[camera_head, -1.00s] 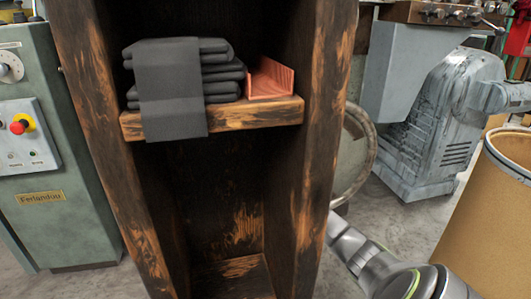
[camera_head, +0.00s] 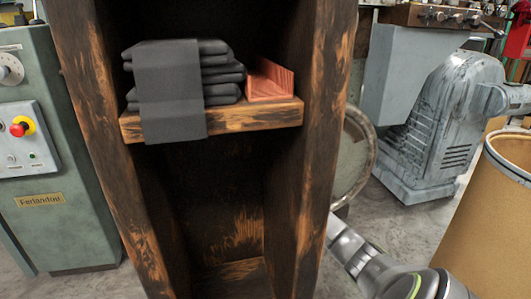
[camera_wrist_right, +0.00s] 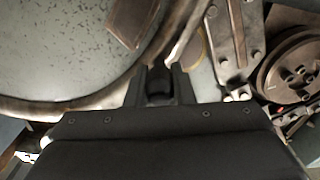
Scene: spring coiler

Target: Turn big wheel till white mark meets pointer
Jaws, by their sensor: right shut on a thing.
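The big wheel (camera_head: 357,165) shows only in part in the head view, as a round grey disc with a worn metal rim behind the dark wooden shelf's right post. In the right wrist view its speckled grey face (camera_wrist_right: 60,45) fills the upper left, and its curved rim runs up past my fingers. My right gripper (camera_wrist_right: 160,75) is shut at the rim, with the rim between its fingers. In the head view my right arm reaches behind the post, which hides the gripper. I cannot make out the white mark or the pointer. My left gripper is not in view.
A wooden shelf (camera_head: 235,121) with folded dark cloths (camera_head: 180,75) and a reddish tray (camera_head: 270,82) stands close in front. A green cabinet (camera_head: 75,160) is at left. A grey machine (camera_head: 440,125) and a tan drum (camera_head: 490,215) stand at right. A slotted brown disc (camera_wrist_right: 295,70) sits beside the wheel.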

